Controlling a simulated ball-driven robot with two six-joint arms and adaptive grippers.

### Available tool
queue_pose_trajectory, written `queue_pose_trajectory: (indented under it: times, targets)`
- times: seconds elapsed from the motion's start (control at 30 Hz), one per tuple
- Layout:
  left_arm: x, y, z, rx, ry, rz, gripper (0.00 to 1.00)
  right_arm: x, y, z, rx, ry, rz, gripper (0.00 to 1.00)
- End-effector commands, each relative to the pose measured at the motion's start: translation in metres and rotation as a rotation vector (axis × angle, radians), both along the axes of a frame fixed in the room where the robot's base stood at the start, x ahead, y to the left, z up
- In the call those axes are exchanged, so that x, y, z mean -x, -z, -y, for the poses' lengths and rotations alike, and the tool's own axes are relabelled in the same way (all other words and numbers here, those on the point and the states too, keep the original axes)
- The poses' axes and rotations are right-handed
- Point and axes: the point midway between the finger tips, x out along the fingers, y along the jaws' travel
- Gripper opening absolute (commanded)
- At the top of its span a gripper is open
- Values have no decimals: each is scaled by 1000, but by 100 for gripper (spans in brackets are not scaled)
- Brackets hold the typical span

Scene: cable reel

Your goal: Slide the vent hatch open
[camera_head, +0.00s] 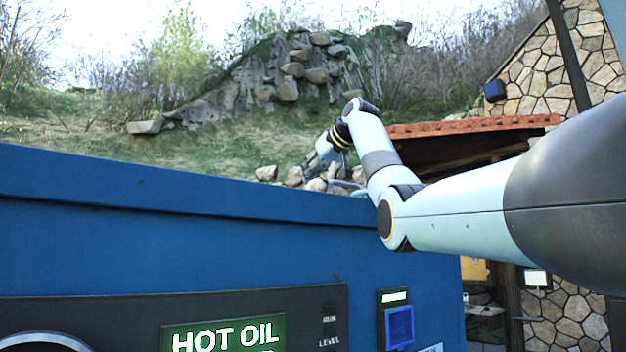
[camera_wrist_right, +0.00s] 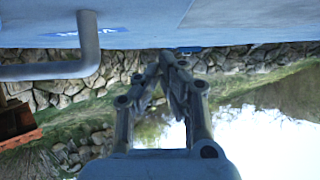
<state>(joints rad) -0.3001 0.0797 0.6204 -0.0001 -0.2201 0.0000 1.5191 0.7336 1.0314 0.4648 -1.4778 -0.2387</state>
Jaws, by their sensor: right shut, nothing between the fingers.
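A large blue cabinet (camera_head: 170,235) fills the lower left of the head view. I cannot tell for sure which part is the vent hatch. In the wrist view a grey-blue surface (camera_wrist_right: 240,22) spans the top, with a bent bar like a handle (camera_wrist_right: 88,40) at its left. My right gripper (camera_wrist_right: 168,58) is shut and empty, its fingertips close below the edge of that surface and to the right of the bar, apart from the bar. In the head view the right gripper (camera_head: 326,158) shows small beyond the cabinet's top edge. My left gripper is not in view.
The cabinet front carries a dark panel with a green "HOT OIL" sign (camera_head: 222,337) and a small blue square frame (camera_head: 400,327). A stone building (camera_head: 565,65) stands at the right. Rocks and grass lie behind.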

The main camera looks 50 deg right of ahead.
Motion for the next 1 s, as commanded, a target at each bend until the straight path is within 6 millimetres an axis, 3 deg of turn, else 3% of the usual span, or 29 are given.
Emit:
queue_pose_trajectory:
  times: [0.27, 0.6, 1.0]
  targets:
    - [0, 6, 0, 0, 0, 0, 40, 5, 1, -1, 1, 1, 2, 0]
    - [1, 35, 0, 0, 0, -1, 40, 48, -5, -11, 2, 0, 3, 0]
    - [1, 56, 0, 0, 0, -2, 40, 99, -15, -23, 2, 0, 4, 0]
